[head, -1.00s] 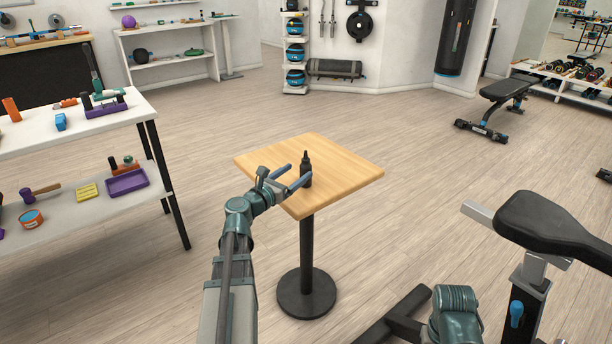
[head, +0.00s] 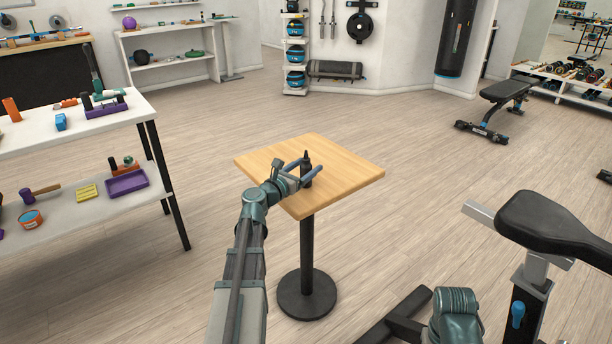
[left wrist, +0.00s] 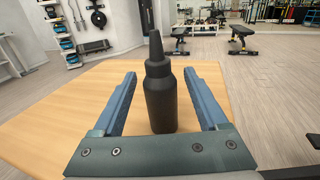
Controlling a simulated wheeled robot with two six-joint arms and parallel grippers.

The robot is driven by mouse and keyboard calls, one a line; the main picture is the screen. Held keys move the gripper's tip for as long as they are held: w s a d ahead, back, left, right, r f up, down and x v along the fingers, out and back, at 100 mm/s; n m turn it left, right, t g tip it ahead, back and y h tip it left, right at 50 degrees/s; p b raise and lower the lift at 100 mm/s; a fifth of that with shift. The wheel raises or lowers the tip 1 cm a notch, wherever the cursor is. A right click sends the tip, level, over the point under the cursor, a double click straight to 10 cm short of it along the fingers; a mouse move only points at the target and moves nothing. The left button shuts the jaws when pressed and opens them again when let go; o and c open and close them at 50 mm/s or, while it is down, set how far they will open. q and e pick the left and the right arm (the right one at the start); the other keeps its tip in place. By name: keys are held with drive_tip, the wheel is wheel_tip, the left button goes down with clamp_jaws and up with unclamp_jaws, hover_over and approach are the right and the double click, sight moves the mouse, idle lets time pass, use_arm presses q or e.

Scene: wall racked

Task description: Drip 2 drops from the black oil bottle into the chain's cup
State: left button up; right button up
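The black oil bottle (head: 307,166) stands upright on a small square wooden table (head: 352,172). In the left wrist view the bottle (left wrist: 160,95) shows its pointed nozzle on top and stands between the two blue-grey fingers. My left gripper (head: 308,168) is open around the bottle, with a clear gap on both sides. The left wrist view shows the same open gripper (left wrist: 158,92). My right gripper is not in view; only a teal joint of mine shows at the bottom. I cannot make out the chain or its cup.
A white workbench (head: 140,108) with tools stands at the left. An exercise bike (head: 545,225) stands at the right front. A weight bench (head: 495,100) is at the back right. The floor (head: 400,120) behind the table is clear.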

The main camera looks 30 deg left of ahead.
use_arm(q)
clamp_jaws()
drive_tip(key=shift+r, duration=0.15)
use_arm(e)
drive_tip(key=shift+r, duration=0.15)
